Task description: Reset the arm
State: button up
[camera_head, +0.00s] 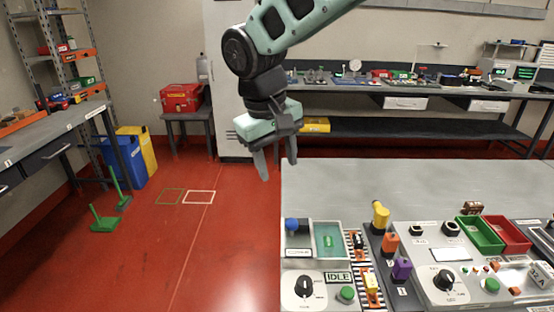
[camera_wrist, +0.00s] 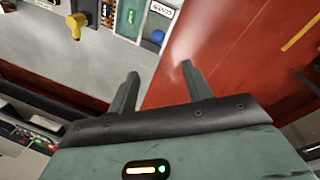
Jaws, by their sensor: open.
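My gripper (camera_head: 276,160) hangs in the air in the head view, fingers pointing down, just off the left edge of the grey workbench (camera_head: 400,185). Its two dark fingers stand apart with nothing between them. In the wrist view my gripper (camera_wrist: 158,82) also shows open and empty, with the bench on the left and the red floor (camera_wrist: 235,55) on the right. The arm comes in from the top of the head view, bent at the wrist.
The bench front carries a yellow knob-like part (camera_head: 380,215), orange (camera_head: 390,244) and purple (camera_head: 401,270) parts, a green bin (camera_head: 480,233), a red bin (camera_head: 508,233) and control panels. Shelving (camera_head: 65,60) stands at left. The floor left of the bench is mostly clear.

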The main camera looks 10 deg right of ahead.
jog(key=shift+s, duration=0.1)
jog(key=s+d+f+n+y, duration=0.1)
jog(key=s+d+f, duration=0.1)
jog(key=s, duration=1)
jog(key=s+d+f+n+y, duration=0.1)
jog(key=s+d+f+n, duration=0.1)
jog(key=s, duration=1)
notch_tip(320, 180, down, 2)
jog(key=shift+s+d+f+g+y, duration=0.15)
jog(key=shift+s+d+g+y, duration=0.2)
jog(key=shift+d, duration=0.25)
